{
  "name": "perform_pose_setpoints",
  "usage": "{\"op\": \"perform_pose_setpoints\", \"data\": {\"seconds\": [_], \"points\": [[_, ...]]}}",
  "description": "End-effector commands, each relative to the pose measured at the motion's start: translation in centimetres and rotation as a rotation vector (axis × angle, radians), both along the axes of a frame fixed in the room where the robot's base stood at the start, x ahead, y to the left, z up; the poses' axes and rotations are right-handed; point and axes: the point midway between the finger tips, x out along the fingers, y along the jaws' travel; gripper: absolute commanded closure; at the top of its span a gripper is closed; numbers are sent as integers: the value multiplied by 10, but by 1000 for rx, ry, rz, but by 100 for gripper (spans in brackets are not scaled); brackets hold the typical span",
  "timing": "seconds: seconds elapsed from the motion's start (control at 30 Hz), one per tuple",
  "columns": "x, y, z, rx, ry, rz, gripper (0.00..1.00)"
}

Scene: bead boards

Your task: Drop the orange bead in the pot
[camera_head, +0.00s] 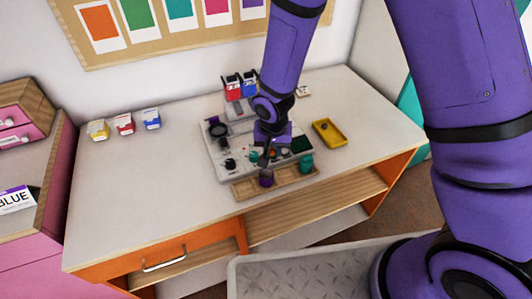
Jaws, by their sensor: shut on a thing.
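My gripper (273,146) is shut over the grey board (219,168) on the desk. A small orange-red spot (272,153) shows at its fingertips; it looks like the orange bead, but is too small to make out well. A purple pot (266,178) stands upright on the wooden tray (245,189) along the board's front edge, just in front of my gripper. A teal pot (306,164) stands at that tray's right end. The pots' insides are too small to see clearly.
The board carries several dark pieces and a green piece (254,157). A yellow tray (329,132) lies to the right. Red and blue boxes (240,86) stand behind. Small yellow, red and blue boxes (124,124) are at the back left. The desk's left side (140,190) is clear.

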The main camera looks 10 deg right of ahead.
Motion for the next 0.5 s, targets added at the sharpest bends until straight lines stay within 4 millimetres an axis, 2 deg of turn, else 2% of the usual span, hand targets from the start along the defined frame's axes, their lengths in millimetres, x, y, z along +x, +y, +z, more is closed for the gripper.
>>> {"op": "perform_pose_setpoints", "data": {"seconds": [0.03,0.2,0.5], "points": [[-7,8,1,0,-1,-1,100],[-19,19,3,1,-3,-19,100],[-22,20,-10,0,-2,-23,100]]}}
